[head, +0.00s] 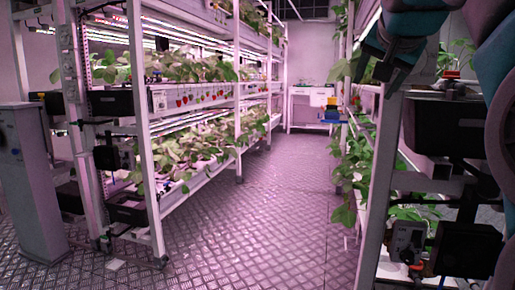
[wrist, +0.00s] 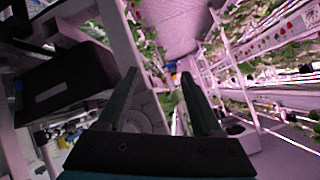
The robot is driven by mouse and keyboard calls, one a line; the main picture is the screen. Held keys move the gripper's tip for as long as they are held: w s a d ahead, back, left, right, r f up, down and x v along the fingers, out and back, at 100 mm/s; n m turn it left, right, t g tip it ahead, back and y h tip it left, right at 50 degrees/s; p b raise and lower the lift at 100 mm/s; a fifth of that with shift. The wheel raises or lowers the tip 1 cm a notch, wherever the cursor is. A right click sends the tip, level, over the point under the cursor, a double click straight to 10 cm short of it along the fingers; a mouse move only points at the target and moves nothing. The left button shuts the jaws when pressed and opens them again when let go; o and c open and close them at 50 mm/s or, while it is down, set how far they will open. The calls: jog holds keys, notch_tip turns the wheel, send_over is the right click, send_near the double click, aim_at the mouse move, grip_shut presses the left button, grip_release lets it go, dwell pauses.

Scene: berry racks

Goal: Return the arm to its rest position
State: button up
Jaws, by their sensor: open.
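My gripper (head: 371,74) is at the upper right of the head view, held up in front of the right-hand rack (head: 377,190). In the wrist view, the two dark green fingers of my gripper (wrist: 160,76) stand apart with nothing between them. My teal and dark arm runs down the right edge of the head view and covers part of that rack.
A white rack (head: 150,140) with strawberry plants and red berries lines the left side. A grey post (head: 32,185) stands at its near end. The metal-plate aisle (head: 260,200) between racks is clear. A white table (head: 305,108) stands at the far end.

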jog(key=s+a+f+n+g+y+p, duration=0.1)
jog(key=s+a+f+n+g+p, duration=0.3)
jog(key=f, duration=0.8)
jog(key=s+a+f+n+g+b, duration=0.1)
jog(key=s+f+g, duration=0.3)
jog(key=f, duration=0.8)
jog(key=s+a+f+n+g+p, duration=0.1)
jog(key=s+f+g, duration=0.1)
jog(key=s+f, duration=0.8)
jog(key=s+a+f+n+g+y+p, duration=0.1)
jog(key=s+f+n+g+p, duration=0.1)
jog(key=s+f, duration=0.8)
jog(key=s+g, duration=0.1)
jog(key=s, duration=0.3)
jog(key=shift+s, duration=0.2)
jog(key=shift+a, duration=0.1)
